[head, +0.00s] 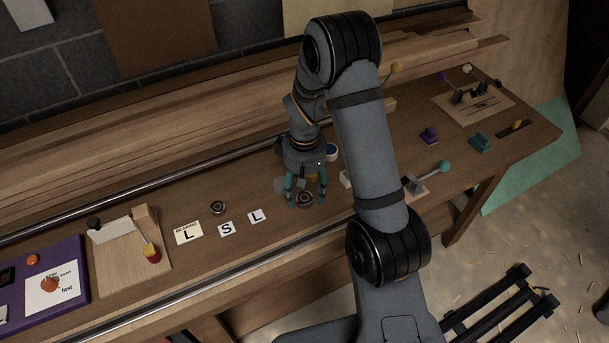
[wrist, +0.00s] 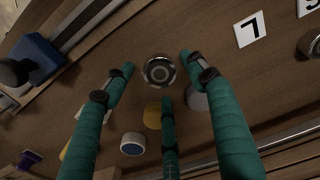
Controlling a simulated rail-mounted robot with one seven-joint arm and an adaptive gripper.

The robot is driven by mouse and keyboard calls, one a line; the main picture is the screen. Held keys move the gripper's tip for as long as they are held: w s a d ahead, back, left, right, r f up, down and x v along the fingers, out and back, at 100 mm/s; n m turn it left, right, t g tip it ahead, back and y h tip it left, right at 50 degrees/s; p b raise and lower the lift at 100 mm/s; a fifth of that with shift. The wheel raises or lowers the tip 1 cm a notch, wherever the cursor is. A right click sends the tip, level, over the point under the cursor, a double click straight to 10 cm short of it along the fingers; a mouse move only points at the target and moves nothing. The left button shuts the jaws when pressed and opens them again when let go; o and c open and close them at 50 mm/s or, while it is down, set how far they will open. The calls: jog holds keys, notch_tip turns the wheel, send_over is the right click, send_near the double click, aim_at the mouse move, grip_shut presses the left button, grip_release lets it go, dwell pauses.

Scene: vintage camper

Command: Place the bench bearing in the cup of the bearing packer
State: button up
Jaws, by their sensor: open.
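A dark ring-shaped bearing with a bright metal rim (head: 304,203) lies on the wooden bench. It also shows in the wrist view (wrist: 159,71). My gripper (head: 306,193) is open above it, with teal fingers spread around the bearing and apart from it. In the wrist view my gripper (wrist: 160,76) has fingertips to the left, right and below the bearing. A second similar bearing (head: 217,208) lies farther left, above the letter cards. A grey round piece (wrist: 196,101) and a yellow round piece (wrist: 152,116) stand close by, partly behind a finger. I cannot tell which piece is the packer's cup.
A white-topped round piece with a blue centre (wrist: 132,146) stands nearby. A teal-knobbed lever fixture (head: 418,187) stands to the right, partly behind my arm. The bench's front edge is close.

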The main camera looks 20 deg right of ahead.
aim_at(305, 197)
jog(key=shift+o, duration=0.4)
notch_tip(305, 197, up, 11)
jog(key=shift+b, duration=0.3)
